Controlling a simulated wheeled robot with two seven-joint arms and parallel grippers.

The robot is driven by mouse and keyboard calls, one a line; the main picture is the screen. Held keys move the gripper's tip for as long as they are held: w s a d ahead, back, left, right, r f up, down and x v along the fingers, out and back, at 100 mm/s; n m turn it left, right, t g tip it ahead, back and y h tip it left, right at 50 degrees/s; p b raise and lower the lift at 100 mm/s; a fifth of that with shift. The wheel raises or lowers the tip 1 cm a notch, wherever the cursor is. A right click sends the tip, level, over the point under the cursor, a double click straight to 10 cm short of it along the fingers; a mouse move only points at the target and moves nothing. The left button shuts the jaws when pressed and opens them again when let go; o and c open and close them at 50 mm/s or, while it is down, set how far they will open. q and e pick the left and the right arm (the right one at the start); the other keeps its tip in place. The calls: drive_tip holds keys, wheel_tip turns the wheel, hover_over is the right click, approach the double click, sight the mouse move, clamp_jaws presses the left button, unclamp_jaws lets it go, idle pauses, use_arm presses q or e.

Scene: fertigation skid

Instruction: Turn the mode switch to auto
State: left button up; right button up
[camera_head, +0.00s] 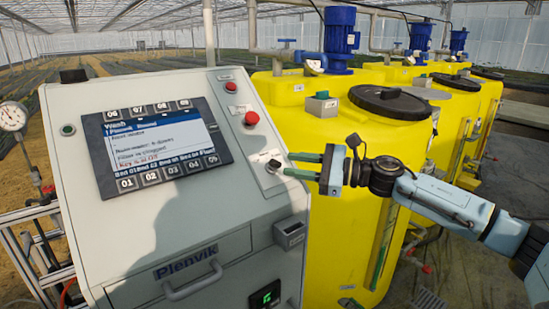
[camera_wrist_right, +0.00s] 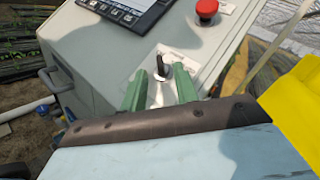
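The mode switch (camera_head: 273,165) is a small dark lever on a pale plate, low on the right side of the grey control cabinet's sloped panel. In the right wrist view the black switch lever (camera_wrist_right: 161,66) stands between the two green fingers. My right gripper (camera_head: 290,165) comes in from the right with its fingertips at the switch. In the right wrist view the gripper (camera_wrist_right: 160,85) is open, with a gap between each finger and the lever. My left gripper is not in view.
A red button (camera_head: 251,118) sits above the switch, with a smaller red one (camera_head: 231,87) higher up. A display screen (camera_head: 155,140) fills the panel's left part. A yellow tank (camera_head: 335,120) stands close behind the cabinet, under my right arm.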

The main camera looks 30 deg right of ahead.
sight(280, 163)
drive_tip(key=p+x, duration=0.1)
drive_tip(key=x, duration=0.3)
drive_tip(key=shift+w+a+r+p, duration=0.15)
drive_tip(key=shift+p, duration=0.25)
drive_tip(key=shift+w+a, duration=0.45)
clamp_jaws()
